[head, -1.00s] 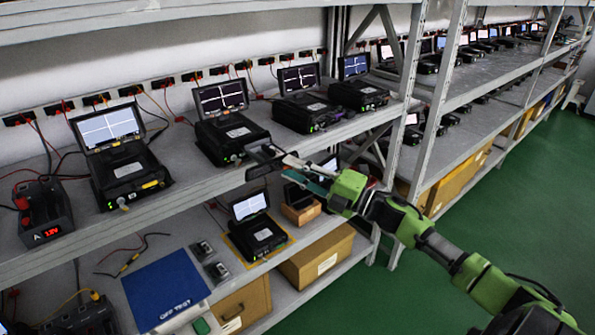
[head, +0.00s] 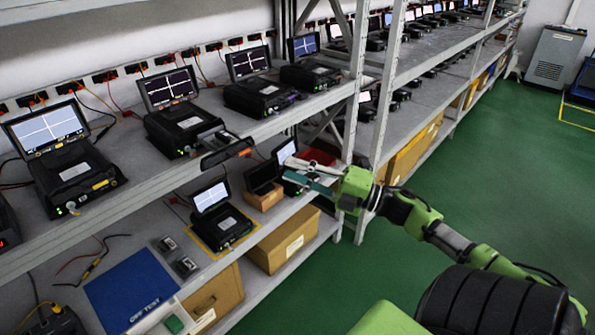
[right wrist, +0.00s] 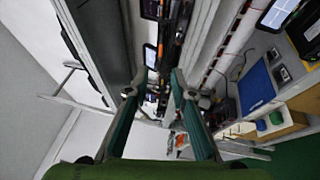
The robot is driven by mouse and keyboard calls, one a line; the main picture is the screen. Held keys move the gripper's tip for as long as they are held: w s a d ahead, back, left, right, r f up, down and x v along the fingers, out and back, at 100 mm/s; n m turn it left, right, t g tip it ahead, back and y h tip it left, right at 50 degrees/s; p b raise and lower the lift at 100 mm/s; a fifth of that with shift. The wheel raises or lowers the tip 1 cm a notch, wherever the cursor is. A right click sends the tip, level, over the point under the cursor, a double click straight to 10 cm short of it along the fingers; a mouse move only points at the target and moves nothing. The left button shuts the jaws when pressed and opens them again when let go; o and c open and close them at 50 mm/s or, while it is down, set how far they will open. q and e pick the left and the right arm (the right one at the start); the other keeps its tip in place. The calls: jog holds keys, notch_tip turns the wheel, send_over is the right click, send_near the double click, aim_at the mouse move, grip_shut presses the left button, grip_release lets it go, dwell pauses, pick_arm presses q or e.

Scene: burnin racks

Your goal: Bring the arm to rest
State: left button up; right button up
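My right arm comes in from the right in the head view, green and grey. Its gripper (head: 288,168) points left, in front of the shelf rack's upper board edge. The right wrist view shows its two long teal fingers (right wrist: 155,90) spread apart, with nothing seen between them. My left arm and left gripper are not in view.
A grey rack (head: 360,85) carries several black testers with lit screens (head: 180,125). A dark flat item (head: 227,152) sits at the upper board's edge. Below are a blue mat (head: 130,287) and a cardboard box (head: 284,243). The green floor (head: 470,180) is clear at right.

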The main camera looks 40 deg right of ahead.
dwell(0.6)
jog(key=s+d+f+m+h, duration=0.1)
jog(key=d+f+m+h, duration=0.35)
jog(key=f, duration=0.45)
jog(key=d+f+m+h, duration=0.3)
jog(key=f+m, duration=0.2)
jog(key=f, duration=0.5)
jog(key=s+f+m+g+h, duration=0.25)
jog(key=s+f, duration=0.25)
jog(key=f, duration=0.7)
jog(key=s+f+m+g+h, duration=0.1)
jog(key=s+f+m+g, duration=0.25)
jog(key=f, duration=0.75)
jog(key=s+a+f+m+g+b, duration=0.1)
jog(key=s+a+f+m+g, duration=0.15)
jog(key=s+a+f, duration=0.55)
jog(key=s+a+f+m+g, duration=0.2)
jog(key=s+a+f+g, duration=0.15)
jog(key=s+f, duration=0.5)
jog(key=s+a+f+m+g+y, duration=0.1)
jog(key=s+a+f+g, duration=0.1)
jog(key=s+a+f, duration=0.3)
jog(key=s+a+f+g+y, duration=0.1)
jog(key=s+a+f+g, duration=0.1)
jog(key=s+a+f, duration=0.4)
jog(key=s+a, duration=0.4)
jog(key=a, duration=0.1)
jog(key=shift+s+m+g, duration=0.3)
jog(key=shift+s+m, duration=0.1)
